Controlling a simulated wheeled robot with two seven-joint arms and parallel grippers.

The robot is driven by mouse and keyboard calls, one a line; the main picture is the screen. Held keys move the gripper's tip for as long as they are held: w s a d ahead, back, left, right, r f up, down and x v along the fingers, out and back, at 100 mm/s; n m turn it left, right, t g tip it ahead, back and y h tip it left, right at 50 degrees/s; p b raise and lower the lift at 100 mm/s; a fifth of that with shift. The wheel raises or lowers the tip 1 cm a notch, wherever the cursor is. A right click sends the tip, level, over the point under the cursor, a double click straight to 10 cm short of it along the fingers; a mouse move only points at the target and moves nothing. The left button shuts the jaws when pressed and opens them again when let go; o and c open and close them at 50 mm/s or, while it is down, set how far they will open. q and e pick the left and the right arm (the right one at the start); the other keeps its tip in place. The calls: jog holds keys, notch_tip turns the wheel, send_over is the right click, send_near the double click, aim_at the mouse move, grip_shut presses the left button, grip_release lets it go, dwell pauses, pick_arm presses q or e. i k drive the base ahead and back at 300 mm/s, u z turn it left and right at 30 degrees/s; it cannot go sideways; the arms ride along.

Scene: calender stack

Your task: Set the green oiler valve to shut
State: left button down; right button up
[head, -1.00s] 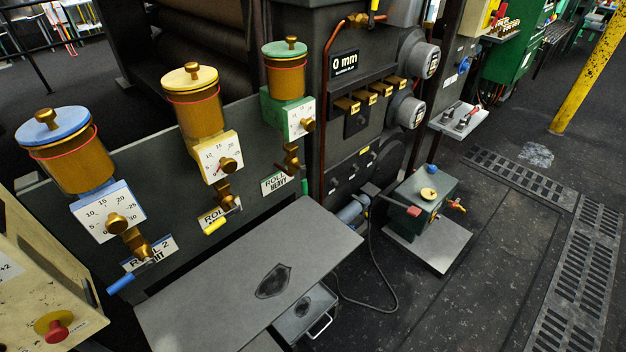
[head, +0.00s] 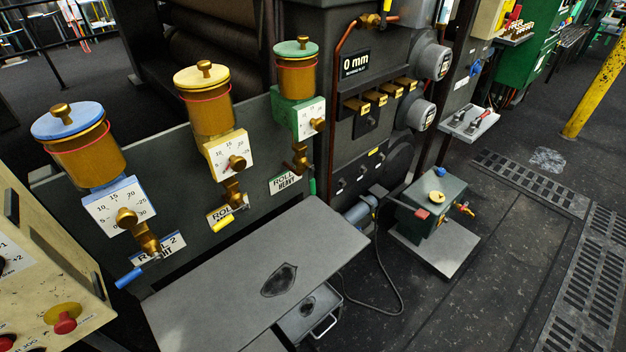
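The green oiler (head: 296,72) has a green lid, an amber cup with a red ring and a white dial (head: 311,120) with a brass knob. Below it is its brass valve (head: 300,158), above the "ROLL HEAVY" label (head: 285,180). A green handle (head: 312,186) appears to hang down from the valve, largely hidden at this angle. The yellow oiler (head: 205,103) and blue oiler (head: 82,150) stand to its left, their yellow handle (head: 224,223) and blue handle (head: 130,277) slanting outward. Neither of my grippers is in view.
A grey shelf (head: 220,270) with a dark stain juts out below the oilers. A cream control box (head: 50,270) with a red button stands at the left. A green pump box (head: 430,205) sits on a floor plate at the right, with open floor beyond.

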aim_at(311, 170)
jog(key=u, duration=2.45)
jog(key=k, duration=1.9)
jog(key=z, duration=2.4)
jog(key=i, duration=0.5)
jog(key=u, duration=0.1)
